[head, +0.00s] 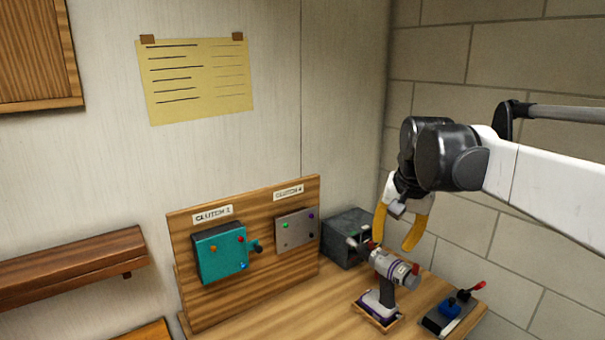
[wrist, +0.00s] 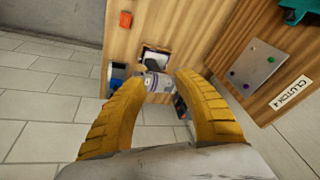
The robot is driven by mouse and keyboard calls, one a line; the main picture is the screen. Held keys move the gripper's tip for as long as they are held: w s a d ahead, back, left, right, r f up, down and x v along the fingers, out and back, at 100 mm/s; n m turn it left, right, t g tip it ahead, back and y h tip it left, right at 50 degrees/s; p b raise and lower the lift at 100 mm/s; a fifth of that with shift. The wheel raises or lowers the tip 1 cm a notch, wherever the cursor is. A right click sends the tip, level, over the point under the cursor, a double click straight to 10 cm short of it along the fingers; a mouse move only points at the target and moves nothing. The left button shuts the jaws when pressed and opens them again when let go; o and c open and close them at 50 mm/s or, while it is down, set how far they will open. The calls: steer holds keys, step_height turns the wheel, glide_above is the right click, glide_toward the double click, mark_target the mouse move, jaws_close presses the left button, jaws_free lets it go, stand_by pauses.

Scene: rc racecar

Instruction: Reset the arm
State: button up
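My gripper (head: 393,244) has yellow fingers and hangs from my white and black arm at the right of the head view. Its fingers are spread apart with nothing held between them. In the wrist view, my gripper (wrist: 160,80) shows a clear gap between its fingertips. A grey and purple drill-like tool (head: 393,270) stands upright on a small wooden base on the table, below and close to my gripper. The tool also shows past the fingertips in the wrist view (wrist: 155,82), partly hidden by the fingers.
A wooden panel (head: 290,247) holds a teal box (head: 222,254) and a grey plate (head: 296,231). A dark box (head: 346,237) sits behind the tool. A blue and red lever unit (head: 453,309) sits on the table (head: 270,325) at right. A block wall (head: 530,80) stands behind my arm.

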steer(key=s+f+n+t+b, duration=0.3)
steer(key=s+f+n+b, duration=0.2)
steer(key=s+f, duration=1.5)
steer(key=s+b, duration=0.2)
steer(key=b, duration=0.1)
steer(key=shift+s+a+f, duration=0.25)
steer(key=shift+s+f, duration=0.05)
steer(key=shift+s, duration=0.1)
